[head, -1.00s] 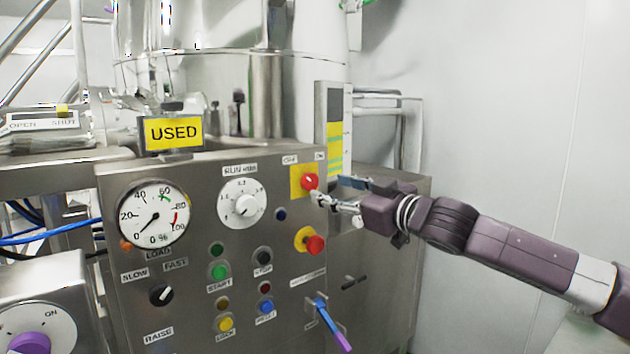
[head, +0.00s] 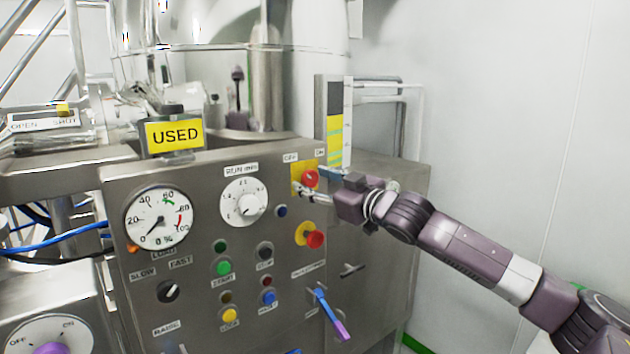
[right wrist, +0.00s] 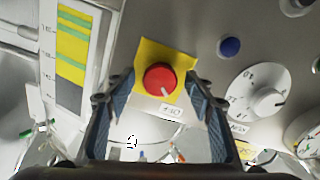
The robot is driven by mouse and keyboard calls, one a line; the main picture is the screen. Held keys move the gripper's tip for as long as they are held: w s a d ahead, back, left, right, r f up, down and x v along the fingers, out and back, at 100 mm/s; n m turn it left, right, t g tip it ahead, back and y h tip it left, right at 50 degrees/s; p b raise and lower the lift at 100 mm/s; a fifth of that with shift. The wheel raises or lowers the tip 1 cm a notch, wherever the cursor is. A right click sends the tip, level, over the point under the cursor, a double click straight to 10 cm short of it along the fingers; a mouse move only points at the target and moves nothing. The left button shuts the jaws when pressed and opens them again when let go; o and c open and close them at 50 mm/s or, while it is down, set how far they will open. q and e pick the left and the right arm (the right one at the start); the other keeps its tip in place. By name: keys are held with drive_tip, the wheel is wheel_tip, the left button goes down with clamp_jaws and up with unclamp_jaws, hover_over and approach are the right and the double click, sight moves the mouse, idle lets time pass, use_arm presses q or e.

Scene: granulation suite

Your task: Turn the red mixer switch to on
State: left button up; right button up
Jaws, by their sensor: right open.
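The red mixer switch (head: 310,178) is a round red knob on a yellow plate (head: 297,180), high on the right of the steel control panel, with OFF and ON labels above it. In the right wrist view the red knob (right wrist: 160,79) shows a pale pointer mark toward its lower right, on the side of the OFF label (right wrist: 170,109). My right gripper (head: 312,186) is at the switch. Its open fingers (right wrist: 162,85) stand on either side of the knob, with gaps between them and it. My left gripper is not in view.
A red button on a yellow base (head: 314,239) sits just below the switch. A blue-purple lever (head: 328,312) sticks out lower down. The wall side at right is clear.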

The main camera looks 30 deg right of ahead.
drive_tip(key=c, duration=1.2)
drive_tip(key=shift+o, duration=0.2)
